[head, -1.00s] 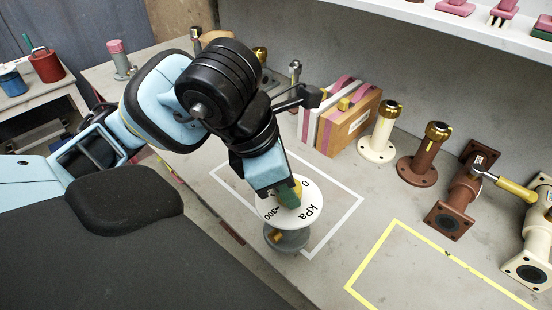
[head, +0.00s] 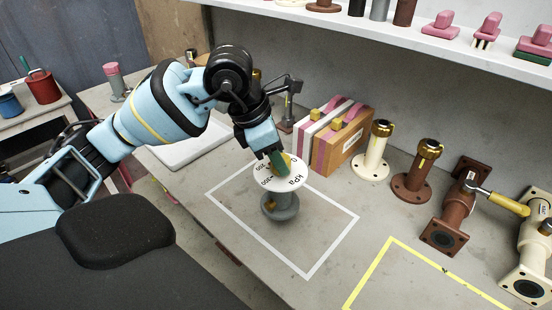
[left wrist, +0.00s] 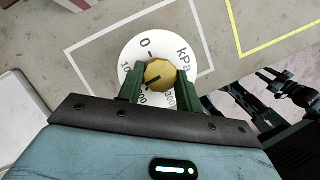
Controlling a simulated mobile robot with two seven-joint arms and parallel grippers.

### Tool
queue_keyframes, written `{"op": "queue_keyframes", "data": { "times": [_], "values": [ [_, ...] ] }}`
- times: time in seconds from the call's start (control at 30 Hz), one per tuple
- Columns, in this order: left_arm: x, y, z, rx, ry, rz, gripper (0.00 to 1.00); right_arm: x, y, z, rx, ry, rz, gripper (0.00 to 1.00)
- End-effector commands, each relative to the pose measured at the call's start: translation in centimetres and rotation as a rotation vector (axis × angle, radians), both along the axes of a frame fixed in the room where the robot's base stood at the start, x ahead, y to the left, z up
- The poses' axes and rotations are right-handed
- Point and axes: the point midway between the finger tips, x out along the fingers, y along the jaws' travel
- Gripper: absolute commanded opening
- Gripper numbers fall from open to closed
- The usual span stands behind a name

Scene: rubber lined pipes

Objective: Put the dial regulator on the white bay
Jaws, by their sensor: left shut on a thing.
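The dial regulator (head: 277,186) has a white round dial marked kPa, a yellow knob and a grey round base. My left gripper (head: 278,162) comes down on it from above, with green fingertips shut on the yellow knob. In the left wrist view the dial (left wrist: 178,52) faces the camera, with the left gripper's fingers (left wrist: 160,82) on both sides of the knob. The white bay (head: 333,247) is a white outline on the grey table; the regulator appears upright inside it. I cannot tell whether its base touches the table.
A yellow-outlined bay (head: 420,257) lies to the right. Behind stand a striped box (head: 340,140), a cream pipe (head: 373,155), a brown pipe (head: 417,175) and a brown valve pipe (head: 455,215). A white tray (head: 185,152) lies behind my left arm. A shelf overhangs the back.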

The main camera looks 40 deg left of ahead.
Motion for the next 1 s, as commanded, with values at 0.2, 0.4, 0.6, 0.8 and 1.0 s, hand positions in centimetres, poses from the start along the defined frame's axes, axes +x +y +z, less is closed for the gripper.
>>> {"op": "queue_keyframes", "data": {
  "times": [0.2,0.4,0.6,0.8,1.0],
  "values": [
    [1.6,1.3,0.0,-0.001,-0.003,0.001,0.00,0.3,0.0,0.2,0.000,-0.007,0.000,0.36],
    [1.7,1.4,-0.1,-0.001,-0.003,-0.001,0.00,0.5,0.0,0.2,0.000,-0.011,0.000,0.36],
    [2.4,2.0,-0.1,-0.001,-0.003,0.002,0.00,0.6,0.0,0.3,0.000,-0.013,-0.001,0.36],
    [2.3,2.0,-2.1,0.000,0.000,0.000,0.00,0.7,0.0,0.5,-0.001,-0.015,0.000,0.36],
    [2.3,2.0,-3.7,0.000,-0.003,0.000,0.00,0.6,0.0,0.6,0.000,-0.013,-0.001,0.36]
  ]
}}
